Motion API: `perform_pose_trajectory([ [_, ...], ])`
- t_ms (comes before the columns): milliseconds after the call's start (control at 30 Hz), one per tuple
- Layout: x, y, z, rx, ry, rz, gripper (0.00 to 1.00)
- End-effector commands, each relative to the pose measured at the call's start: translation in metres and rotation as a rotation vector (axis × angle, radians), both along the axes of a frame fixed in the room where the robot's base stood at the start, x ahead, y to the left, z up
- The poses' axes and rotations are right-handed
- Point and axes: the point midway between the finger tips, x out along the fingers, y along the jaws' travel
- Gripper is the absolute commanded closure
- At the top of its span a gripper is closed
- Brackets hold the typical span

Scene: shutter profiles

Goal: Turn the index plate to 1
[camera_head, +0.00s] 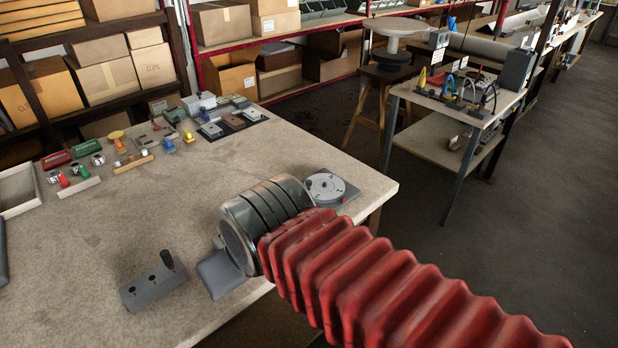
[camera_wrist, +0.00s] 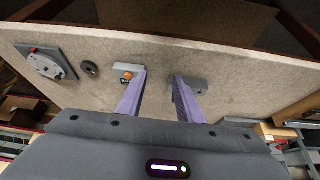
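The index plate (camera_head: 327,187) is a pale round disc on a grey square base near the table's right edge in the head view, just behind my wrist. Its lower part is partly hidden by my arm. In the wrist view the index plate (camera_wrist: 46,64) lies at the far left, with a small red mark on a corner of its base. Its numbers are too small to read. My gripper (camera_wrist: 160,78) is open and empty, its two purple fingers apart and well to the right of the plate. In the head view its fingers are hidden.
In the wrist view a dark ring (camera_wrist: 90,68) and a small block with an orange knob (camera_wrist: 127,75) lie between plate and fingers. A grey block with a black peg (camera_head: 155,285) stands at the table's front. Several small parts sit at the back; the table's middle is clear.

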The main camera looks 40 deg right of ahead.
Motion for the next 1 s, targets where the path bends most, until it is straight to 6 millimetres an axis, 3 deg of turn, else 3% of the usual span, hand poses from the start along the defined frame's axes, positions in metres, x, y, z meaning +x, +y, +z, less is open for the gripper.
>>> perform_pose_trajectory([
  [233, 0.012, -0.008, 0.006, -0.001, 0.007, -0.020, 0.65],
  [467, 0.052, -0.036, 0.022, -0.003, 0.027, -0.080, 0.65],
  [767, 0.110, -0.103, 0.034, -0.002, 0.052, -0.168, 0.65],
  [1000, 0.149, -0.171, 0.031, 0.004, 0.070, -0.240, 0.65],
])
